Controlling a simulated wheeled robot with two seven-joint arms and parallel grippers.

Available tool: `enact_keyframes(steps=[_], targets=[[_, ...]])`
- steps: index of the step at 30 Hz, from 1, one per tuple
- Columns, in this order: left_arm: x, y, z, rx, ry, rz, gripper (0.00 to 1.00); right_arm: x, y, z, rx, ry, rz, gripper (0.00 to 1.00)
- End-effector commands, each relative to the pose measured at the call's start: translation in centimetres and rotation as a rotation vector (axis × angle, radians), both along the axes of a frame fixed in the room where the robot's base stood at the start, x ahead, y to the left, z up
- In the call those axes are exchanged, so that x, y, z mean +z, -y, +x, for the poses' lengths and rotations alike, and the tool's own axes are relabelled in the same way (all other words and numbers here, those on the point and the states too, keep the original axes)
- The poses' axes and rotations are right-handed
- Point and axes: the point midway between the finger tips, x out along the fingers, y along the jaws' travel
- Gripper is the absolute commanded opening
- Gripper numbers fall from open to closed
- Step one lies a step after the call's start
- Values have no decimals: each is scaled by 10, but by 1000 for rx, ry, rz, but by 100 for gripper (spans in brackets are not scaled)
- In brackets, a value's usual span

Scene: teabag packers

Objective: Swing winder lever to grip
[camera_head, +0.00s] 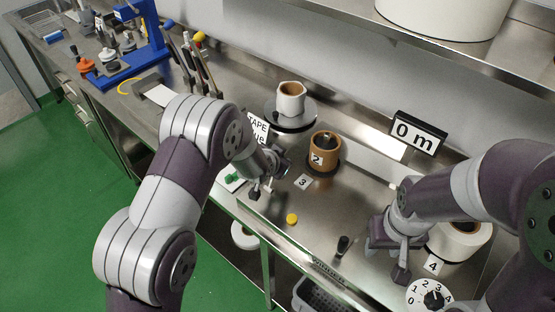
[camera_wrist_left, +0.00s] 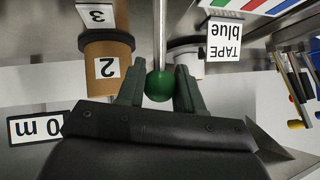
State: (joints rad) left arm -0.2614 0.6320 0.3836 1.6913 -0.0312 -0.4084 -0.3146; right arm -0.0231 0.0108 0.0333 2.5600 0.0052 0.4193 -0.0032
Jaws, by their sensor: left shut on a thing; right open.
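In the left wrist view, the winder lever is a shiny rod (camera_wrist_left: 159,32) ending in a green ball knob (camera_wrist_left: 159,86). My left gripper (camera_wrist_left: 159,90) has its two dark green fingers closed on either side of the knob. In the head view, my left gripper (camera_head: 264,186) is low over the left part of the steel bench, and its grasp is too small to make out there. My right gripper (camera_head: 397,258) is open and empty, pointing down beside the white roll (camera_head: 462,240) at the right.
A brown roll marked 2 (camera_head: 325,150) and a roll on a grey disc (camera_head: 291,100) stand behind. A "0 m" display (camera_head: 415,132) is at the back. A yellow knob (camera_head: 291,219), a black handle (camera_head: 342,246) and a numbered dial (camera_head: 432,298) are near the front.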

Motion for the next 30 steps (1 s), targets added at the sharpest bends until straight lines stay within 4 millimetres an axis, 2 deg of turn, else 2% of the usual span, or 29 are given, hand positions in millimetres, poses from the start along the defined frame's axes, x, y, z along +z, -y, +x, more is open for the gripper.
enact_keyframes(steps=[7,8,9,10,21,25,30], targets=[[-3,0,-2,-1,-6,2,0,0,0,0,0,0,0,43],[-3,0,-2,-1,-7,2,42,0,0,0,0,0,0,43],[-3,0,-2,-1,-6,2,55,0,0,0,0,0,0,43],[-3,0,-2,-1,-6,2,58,0,0,0,0,0,0,43],[4,-1,-6,0,-1,0,58,-4,0,0,0,0,0,43],[17,-6,-23,0,0,0,58,-12,0,0,0,0,0,43],[46,-15,-54,0,1,0,58,-24,0,0,0,0,0,43]])
